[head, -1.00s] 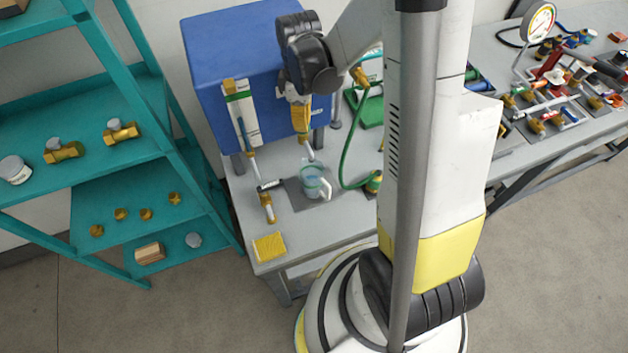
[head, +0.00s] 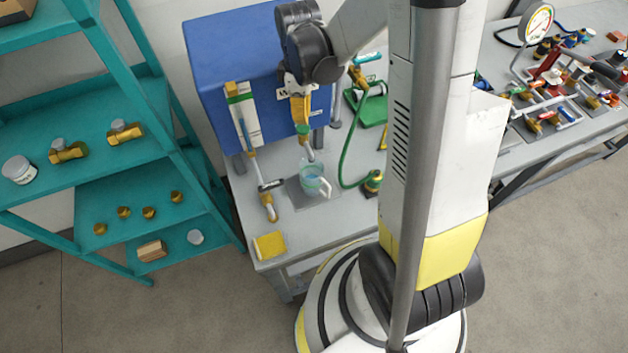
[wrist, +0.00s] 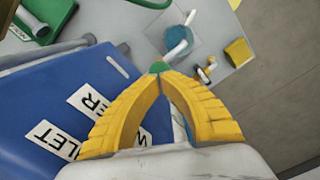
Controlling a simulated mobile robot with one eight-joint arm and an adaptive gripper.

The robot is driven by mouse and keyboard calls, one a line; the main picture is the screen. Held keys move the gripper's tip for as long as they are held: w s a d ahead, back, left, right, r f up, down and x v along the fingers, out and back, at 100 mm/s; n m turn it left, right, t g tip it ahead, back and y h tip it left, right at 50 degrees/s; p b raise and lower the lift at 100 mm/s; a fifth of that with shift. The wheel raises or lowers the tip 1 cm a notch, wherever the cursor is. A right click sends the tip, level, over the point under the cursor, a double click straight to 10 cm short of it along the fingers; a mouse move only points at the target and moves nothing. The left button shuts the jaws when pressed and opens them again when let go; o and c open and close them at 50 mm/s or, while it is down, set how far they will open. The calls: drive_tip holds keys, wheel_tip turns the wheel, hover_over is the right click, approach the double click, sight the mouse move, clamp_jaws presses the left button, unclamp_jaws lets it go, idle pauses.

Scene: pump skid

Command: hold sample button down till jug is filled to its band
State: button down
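The jug (head: 315,181), clear with a pale handle, stands on a grey pad below the sampling spout (head: 308,151). It shows some bluish content; its band and exact level are too small to make out. It also shows in the wrist view (wrist: 180,33), partly behind the spout. My gripper (head: 301,120) is in front of the blue cabinet, above the jug. Its yellow fingers meet at their tips, with nothing seen between them. The green sample button (wrist: 159,67) is right at the tips; contact looks likely, but pressing depth cannot be told.
The blue cabinet (head: 220,65) stands behind the jug. A sight gauge (head: 242,115) is on its front. A yellow block (head: 269,245) lies near the bench corner. A green hose (head: 348,160) is right of the jug. Teal shelves (head: 90,170) stand at left.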

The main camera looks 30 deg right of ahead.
sight(303, 128)
drive_tip(key=shift+f, duration=0.2)
drive_tip(key=shift+f+b, duration=1.9)
drive_tip(key=shift+b, duration=0.05)
drive_tip(key=shift+r, duration=0.15)
idle(2.0)
wheel_tip(303, 128, up, 4)
drive_tip(key=p, duration=0.3)
drive_tip(key=shift+f+b, duration=0.3)
idle(0.5)
